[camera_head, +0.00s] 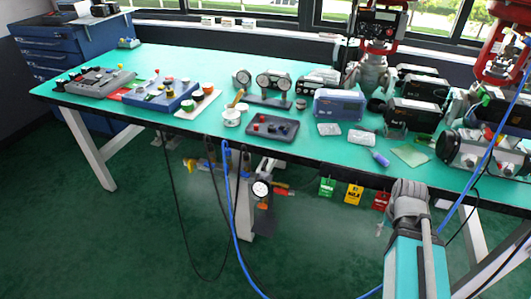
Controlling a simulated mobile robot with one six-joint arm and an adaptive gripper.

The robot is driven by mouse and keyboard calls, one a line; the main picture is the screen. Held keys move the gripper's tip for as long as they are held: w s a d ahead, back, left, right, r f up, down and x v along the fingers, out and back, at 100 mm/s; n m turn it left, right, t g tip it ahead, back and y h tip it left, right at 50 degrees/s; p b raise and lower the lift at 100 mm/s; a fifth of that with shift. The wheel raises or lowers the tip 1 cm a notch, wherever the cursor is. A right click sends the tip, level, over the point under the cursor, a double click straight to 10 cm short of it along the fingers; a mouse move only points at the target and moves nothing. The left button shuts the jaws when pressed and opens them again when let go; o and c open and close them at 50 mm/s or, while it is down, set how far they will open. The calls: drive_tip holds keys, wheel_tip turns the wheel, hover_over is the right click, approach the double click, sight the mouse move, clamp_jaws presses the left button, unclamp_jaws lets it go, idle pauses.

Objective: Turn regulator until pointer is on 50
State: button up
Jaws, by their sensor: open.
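A round white dial gauge (261,189) sits below the table's front edge, with a dark body under it and red and orange parts beside it. It looks like the regulator, but its pointer and numbers are too small to read. Other round gauges stand on the table, one at the left (242,77) and a pair on a dark stand (272,82). My arm rises from the lower right, with a teal link and a grey joint in front of the table edge. My gripper cannot be made out in this view.
The green-topped table (185,62) carries control boxes, a blue-grey instrument (338,104), a dark tray (270,129) and red-topped valves (378,30). Black and blue hoses (229,190) hang in front near the gauge. Green, yellow and red tags (354,194) hang from the edge. Floor at lower left is clear.

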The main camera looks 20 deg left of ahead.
wheel_tip(320, 180, up, 14)
drive_tip(key=w+a+p, duration=0.1)
drive_tip(key=w+p, duration=0.1)
drive_tip(key=p, duration=1.1)
wheel_tip(320, 180, up, 9)
drive_tip(key=p, duration=0.9)
hover_over(265, 162)
drive_tip(key=shift+r, duration=0.1)
drive_tip(key=shift+f, duration=0.2)
wheel_tip(265, 162, down, 13)
drive_tip(key=b, duration=1.4)
drive_tip(key=shift+f, duration=0.2)
